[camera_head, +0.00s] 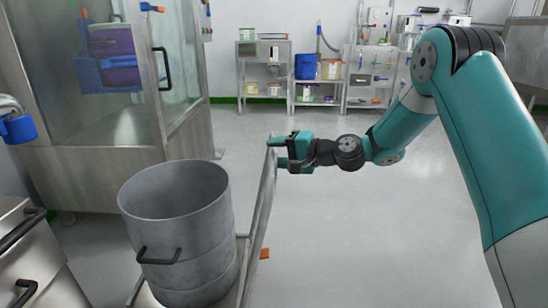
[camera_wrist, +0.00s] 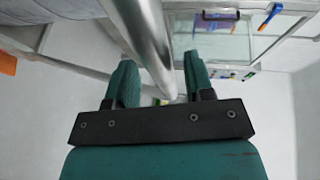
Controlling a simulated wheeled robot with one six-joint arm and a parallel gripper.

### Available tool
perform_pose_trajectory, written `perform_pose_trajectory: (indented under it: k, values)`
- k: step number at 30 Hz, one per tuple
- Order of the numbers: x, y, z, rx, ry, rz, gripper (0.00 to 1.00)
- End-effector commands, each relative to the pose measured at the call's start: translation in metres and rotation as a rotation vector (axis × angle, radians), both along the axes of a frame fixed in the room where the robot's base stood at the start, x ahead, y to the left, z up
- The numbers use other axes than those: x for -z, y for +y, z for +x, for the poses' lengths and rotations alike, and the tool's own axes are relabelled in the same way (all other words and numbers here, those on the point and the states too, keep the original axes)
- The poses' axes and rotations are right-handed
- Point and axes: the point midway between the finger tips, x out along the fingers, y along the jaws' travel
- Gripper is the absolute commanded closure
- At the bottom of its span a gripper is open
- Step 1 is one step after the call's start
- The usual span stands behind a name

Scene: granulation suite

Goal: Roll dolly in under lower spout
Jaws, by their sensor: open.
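The dolly (camera_head: 263,205) stands at the lower middle of the head view, its metal handle frame rising on its right side. A large open grey metal drum (camera_head: 180,225) stands upright on it and looks empty as far as I can see inside. My gripper (camera_head: 280,152) is at the top of the handle frame. In the wrist view, the handle's metal bar (camera_wrist: 150,38) runs between the two teal fingers of my gripper (camera_wrist: 160,75), which are apart. I cannot tell whether either finger touches the bar. I cannot make out a lower spout in either view.
A glass-doored steel cabinet (camera_head: 130,125) stands at the left, with a purple container (camera_head: 115,55) on a blue holder behind the glass. Steel drawers (camera_head: 35,260) are close at lower left. Shelves (camera_head: 263,68) line the back wall.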

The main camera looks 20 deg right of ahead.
Motion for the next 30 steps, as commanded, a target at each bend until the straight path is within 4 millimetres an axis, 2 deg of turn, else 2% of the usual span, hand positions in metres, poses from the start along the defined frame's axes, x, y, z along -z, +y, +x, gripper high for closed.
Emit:
perform_pose_trajectory:
  k: [3, 12, 13, 19, 30]
  values:
    - [0.0017, 0.0068, 0.0054, 0.0, -0.001, 0.0, 0.52]
    - [0.0013, 0.0082, 0.0071, 0.001, -0.001, 0.001, 0.52]
    - [0.0014, 0.0081, 0.0071, 0.001, -0.001, 0.001, 0.54]
    - [0.0013, 0.0079, 0.0069, 0.001, -0.001, 0.001, 1.0]
    - [-0.0002, 0.0058, 0.0103, 0.016, -0.001, 0.001, 1.0]
